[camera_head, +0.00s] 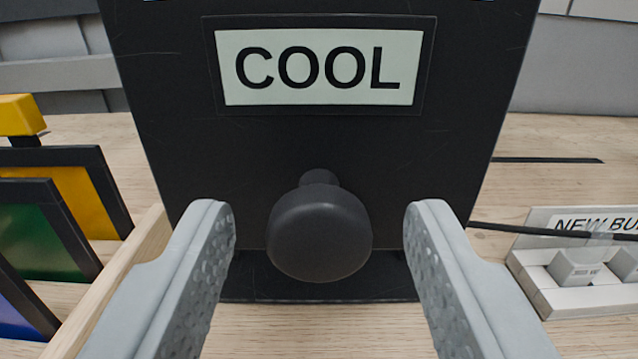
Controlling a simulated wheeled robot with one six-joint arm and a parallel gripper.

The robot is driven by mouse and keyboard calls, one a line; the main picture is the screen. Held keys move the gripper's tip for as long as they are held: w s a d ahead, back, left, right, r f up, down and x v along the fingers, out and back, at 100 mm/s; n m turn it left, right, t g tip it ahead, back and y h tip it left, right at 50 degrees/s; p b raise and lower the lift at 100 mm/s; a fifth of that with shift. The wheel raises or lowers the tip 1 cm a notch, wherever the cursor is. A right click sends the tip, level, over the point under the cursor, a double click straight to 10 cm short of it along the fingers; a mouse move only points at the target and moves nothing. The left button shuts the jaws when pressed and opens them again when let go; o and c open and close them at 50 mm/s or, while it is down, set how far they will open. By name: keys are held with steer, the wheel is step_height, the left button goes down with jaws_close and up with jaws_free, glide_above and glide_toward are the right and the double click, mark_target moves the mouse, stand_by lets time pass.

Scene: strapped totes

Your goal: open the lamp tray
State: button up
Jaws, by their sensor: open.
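A dark box front (420,150) fills the middle of the view and carries a white label (318,67) reading COOL. A round dark knob (319,232) sticks out from its lower part toward me. My gripper (320,225) is open, with one grey finger on each side of the knob. A gap shows between the knob and each finger, so neither touches it. I cannot tell from this view whether this front belongs to the lamp tray; no label naming it shows.
At left, coloured panels in dark frames (62,195) stand behind a wooden strip (120,272), below a yellow block (20,115). At right, a white holder labelled "NEW BU…" (575,285) holds small white pieces. A black cable (505,229) runs to it across the wooden table (560,150).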

steer(key=shift+w, duration=0.35)
jaws_close()
steer(key=s, duration=1)
steer(key=shift+s, duration=0.15)
jaws_free()
steer(key=shift+s, duration=0.1)
steer(key=s, duration=1.7)
steer(key=shift+s, duration=0.1)
